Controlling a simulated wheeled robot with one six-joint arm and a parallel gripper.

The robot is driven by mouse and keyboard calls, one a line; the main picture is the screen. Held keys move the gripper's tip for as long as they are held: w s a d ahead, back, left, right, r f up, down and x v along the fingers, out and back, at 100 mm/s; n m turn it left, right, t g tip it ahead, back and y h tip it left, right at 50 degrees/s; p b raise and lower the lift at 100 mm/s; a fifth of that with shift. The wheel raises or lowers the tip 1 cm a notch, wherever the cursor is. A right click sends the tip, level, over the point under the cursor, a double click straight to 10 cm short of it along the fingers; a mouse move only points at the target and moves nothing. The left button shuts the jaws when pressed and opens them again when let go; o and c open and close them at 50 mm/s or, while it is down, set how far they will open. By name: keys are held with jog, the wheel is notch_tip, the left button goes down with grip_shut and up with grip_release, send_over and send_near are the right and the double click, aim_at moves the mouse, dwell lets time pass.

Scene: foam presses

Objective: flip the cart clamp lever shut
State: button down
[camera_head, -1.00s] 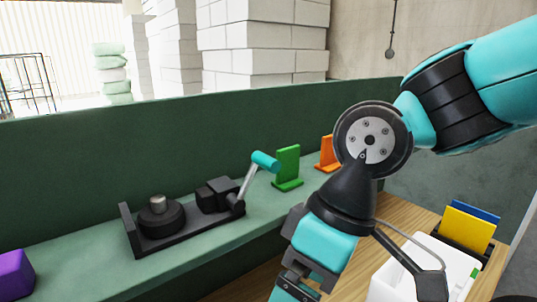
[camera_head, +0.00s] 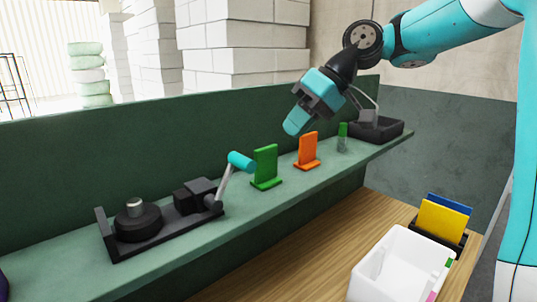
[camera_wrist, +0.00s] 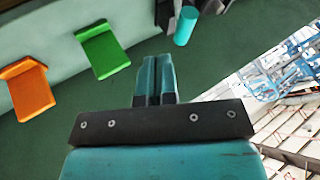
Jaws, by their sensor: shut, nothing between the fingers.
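The cart clamp is a dark metal fixture (camera_head: 170,228) on the green shelf. It has a round black part with a metal knob (camera_head: 134,207) at its left end. Its lever (camera_head: 241,161) has a teal grip and a grey rod that leans up and to the right. In the wrist view the teal lever grip (camera_wrist: 186,26) shows at the top, a little right of the fingers. My gripper (camera_head: 292,124) is in the air above the shelf, to the right of the lever and apart from it. In the wrist view its fingers (camera_wrist: 156,72) are together with nothing between them.
A green stand (camera_head: 265,166) and an orange stand (camera_head: 308,150) stand on the shelf right of the lever. A dark tray (camera_head: 385,132) sits at the shelf's right end. A white bin (camera_head: 368,268) and a yellow panel (camera_head: 441,221) are lower right. A green wall (camera_head: 60,155) runs behind.

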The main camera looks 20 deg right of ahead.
jog(key=d, duration=0.2)
jog(key=w+d+r, duration=0.1)
jog(key=shift+d, duration=0.25)
jog(key=shift+a+f, duration=0.1)
jog(key=shift+f, duration=0.05)
jog(key=w+a+f+p, duration=0.1)
jog(key=a+f+p, duration=0.2)
jog(key=a+f, duration=0.3)
jog(key=shift+a+f, duration=0.35)
jog(key=shift+a, duration=1.45)
jog(key=shift+w, duration=0.1)
jog(key=shift+r, duration=0.1)
